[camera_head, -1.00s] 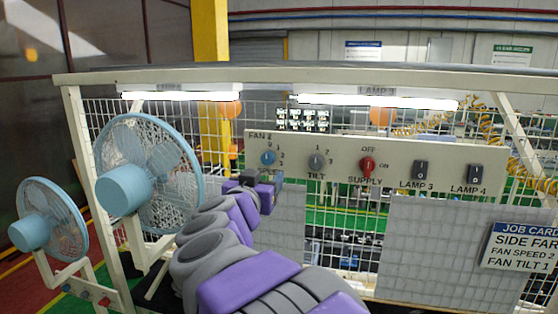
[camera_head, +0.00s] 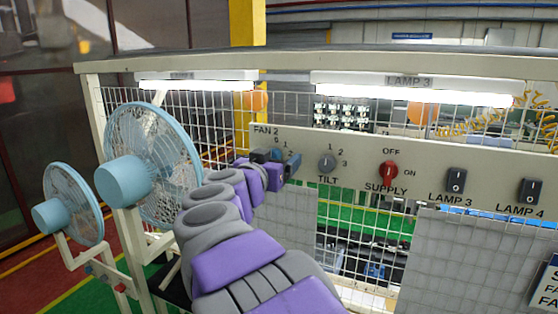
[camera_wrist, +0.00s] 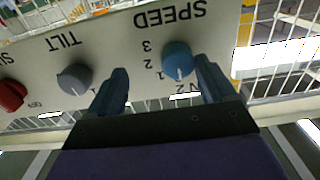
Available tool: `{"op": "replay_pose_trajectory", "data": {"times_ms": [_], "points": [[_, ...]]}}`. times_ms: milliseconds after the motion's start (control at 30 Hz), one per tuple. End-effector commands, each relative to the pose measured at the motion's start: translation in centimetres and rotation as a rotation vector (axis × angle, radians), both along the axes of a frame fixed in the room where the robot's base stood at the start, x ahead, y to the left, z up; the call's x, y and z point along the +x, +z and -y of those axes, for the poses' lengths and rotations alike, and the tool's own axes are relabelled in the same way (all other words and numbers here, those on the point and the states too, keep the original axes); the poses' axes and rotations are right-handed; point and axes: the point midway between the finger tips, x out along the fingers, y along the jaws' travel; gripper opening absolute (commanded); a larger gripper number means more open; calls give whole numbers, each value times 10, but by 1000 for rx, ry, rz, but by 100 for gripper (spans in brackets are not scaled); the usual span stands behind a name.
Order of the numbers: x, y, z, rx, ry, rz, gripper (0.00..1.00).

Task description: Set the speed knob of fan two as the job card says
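The blue speed knob (camera_wrist: 177,58) of fan two is on the panel, seen upside down in the wrist view. Its white mark points down in that view, toward the FAN 2 lettering, away from the 1, 2 and 3 beside it. My gripper (camera_wrist: 160,67) is open, with one finger on each side of the knob and gaps visible. In the head view my gripper (camera_head: 277,158) hides the knob. The job card (camera_head: 546,283) is cut off at the right edge; earlier it read SIDE FAR, FAN SPEED 2, FAN TILT 1.
The grey tilt knob (camera_head: 327,162) is close to the right. Beyond it are the red supply knob (camera_head: 388,172) and switches for lamp 3 (camera_head: 455,181) and lamp 4 (camera_head: 531,191). Two blue fans (camera_head: 150,165) (camera_head: 72,205) stand left.

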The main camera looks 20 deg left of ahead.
Motion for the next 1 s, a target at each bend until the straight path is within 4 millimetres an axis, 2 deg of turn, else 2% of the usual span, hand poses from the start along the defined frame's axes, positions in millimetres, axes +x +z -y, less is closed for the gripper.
{"op": "replay_pose_trajectory", "data": {"times_ms": [133, 467, 700, 1000], "points": [[3, -6, -5, -4, -14, -6, 64], [1, -3, 0, 0, -6, -4, 32], [-1, -2, -4, -2, -8, -1, 9], [-2, -1, -6, 21, -4, 2, 9]]}}
